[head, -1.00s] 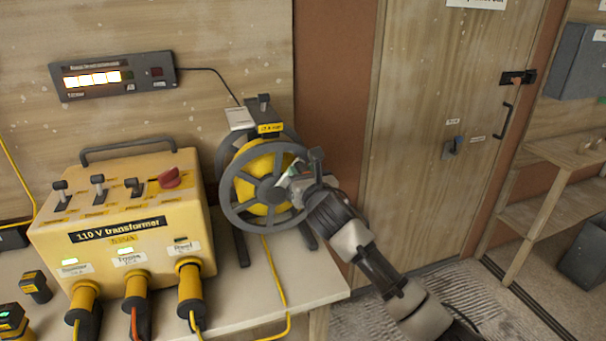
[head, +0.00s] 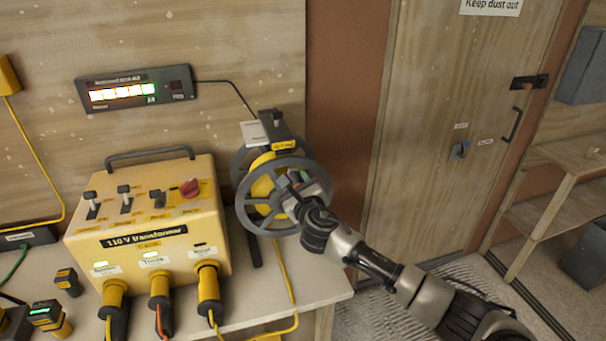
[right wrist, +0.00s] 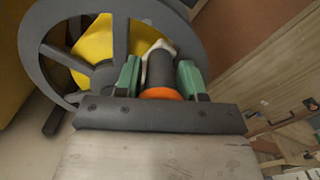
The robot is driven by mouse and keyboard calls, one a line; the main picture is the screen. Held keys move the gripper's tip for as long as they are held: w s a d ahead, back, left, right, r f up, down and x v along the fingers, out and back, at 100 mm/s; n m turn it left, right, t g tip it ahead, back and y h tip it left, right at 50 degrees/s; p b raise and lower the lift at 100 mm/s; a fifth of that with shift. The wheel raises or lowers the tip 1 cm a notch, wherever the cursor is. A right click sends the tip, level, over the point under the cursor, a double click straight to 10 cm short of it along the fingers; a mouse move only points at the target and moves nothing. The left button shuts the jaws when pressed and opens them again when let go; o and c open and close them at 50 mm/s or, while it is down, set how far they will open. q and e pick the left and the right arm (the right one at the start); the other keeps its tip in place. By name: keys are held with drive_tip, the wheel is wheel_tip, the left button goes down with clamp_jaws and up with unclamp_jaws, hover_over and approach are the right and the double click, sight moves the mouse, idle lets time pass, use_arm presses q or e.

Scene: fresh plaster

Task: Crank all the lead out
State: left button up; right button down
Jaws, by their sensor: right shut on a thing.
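A cable reel (head: 281,227) with grey spoked wheels and a yellow drum stands on a dark frame at the bench's right end. A yellow lead (head: 290,290) runs down from it onto the bench. My right gripper (head: 300,189) is at the front wheel, on its right side. In the right wrist view its green-padded fingers (right wrist: 158,80) are shut around a dark crank handle (right wrist: 160,70) with an orange collar. The yellow drum (right wrist: 95,50) shows behind the spokes. How much lead is still wound cannot be told. My left gripper is not in view.
A yellow 110 V transformer (head: 140,225) with several plugs stands left of the reel. A lit display panel (head: 137,90) is on the wall above. Small yellow-black blocks lie at the bench's left. A wooden door (head: 455,110) and shelf (head: 550,170) are at the right.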

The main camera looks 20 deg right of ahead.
drive_tip(key=shift+s+a+p, duration=0.15)
drive_tip(key=shift+a+p, duration=0.2)
drive_tip(key=shift+a, duration=0.75)
drive_tip(key=shift+f, duration=0.1)
drive_tip(key=c, duration=0.9)
unclamp_jaws()
drive_tip(key=shift+o, duration=0.3)
drive_tip(key=s+b, duration=0.1)
drive_tip(key=s, duration=0.9)
drive_tip(key=shift+s+d+b, duration=0.2)
drive_tip(key=shift+s+b, duration=0.15)
